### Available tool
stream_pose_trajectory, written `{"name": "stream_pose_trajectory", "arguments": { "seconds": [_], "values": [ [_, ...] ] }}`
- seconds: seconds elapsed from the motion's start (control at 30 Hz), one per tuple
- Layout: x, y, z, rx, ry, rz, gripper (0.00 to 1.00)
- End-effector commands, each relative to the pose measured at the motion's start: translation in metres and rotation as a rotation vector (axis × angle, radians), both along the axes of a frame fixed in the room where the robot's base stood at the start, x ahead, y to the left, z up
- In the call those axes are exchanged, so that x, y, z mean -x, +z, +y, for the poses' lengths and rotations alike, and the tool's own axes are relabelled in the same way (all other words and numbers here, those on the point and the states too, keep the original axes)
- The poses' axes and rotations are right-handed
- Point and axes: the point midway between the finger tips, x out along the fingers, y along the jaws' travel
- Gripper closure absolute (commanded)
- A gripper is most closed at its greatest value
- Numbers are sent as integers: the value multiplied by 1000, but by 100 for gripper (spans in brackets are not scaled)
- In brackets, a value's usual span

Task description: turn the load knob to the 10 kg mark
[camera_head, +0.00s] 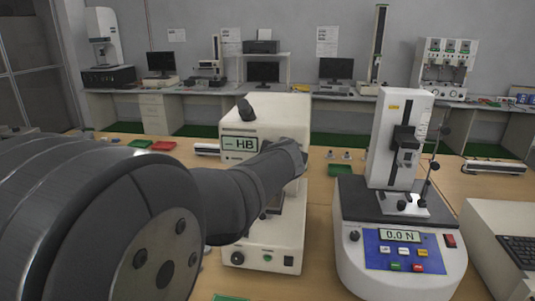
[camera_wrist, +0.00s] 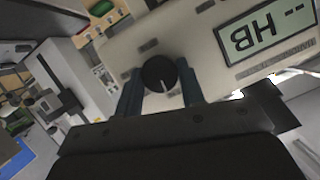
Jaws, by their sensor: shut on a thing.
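The load knob (camera_wrist: 157,70) is a round black knob with a white pointer line, on the cream face of the hardness tester (camera_head: 284,215). My gripper (camera_wrist: 160,82) has its two dark fingers on either side of the knob and is shut on it. In the wrist view the pointer line points down, towards my gripper. Small dark labels sit around the knob, too blurred to read. In the head view my gripper (camera_head: 288,160) is at the tester's front, right of its display (camera_head: 240,143), and hides the knob. The display reads "-- HB".
A force tester (camera_head: 400,240) showing "0.0 N" stands right of the hardness tester. Green (camera_head: 140,143) and red (camera_head: 163,145) trays lie on the wooden table at the left. My arm covers the lower left.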

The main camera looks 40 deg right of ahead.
Motion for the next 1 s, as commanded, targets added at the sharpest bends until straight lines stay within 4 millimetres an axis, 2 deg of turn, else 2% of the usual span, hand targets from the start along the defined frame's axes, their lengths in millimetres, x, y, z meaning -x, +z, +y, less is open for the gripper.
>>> {"name": "stream_pose_trajectory", "arguments": {
  "seconds": [1.0],
  "values": [
    [3,-4,-3,-590,0,-590,87]
  ]
}}
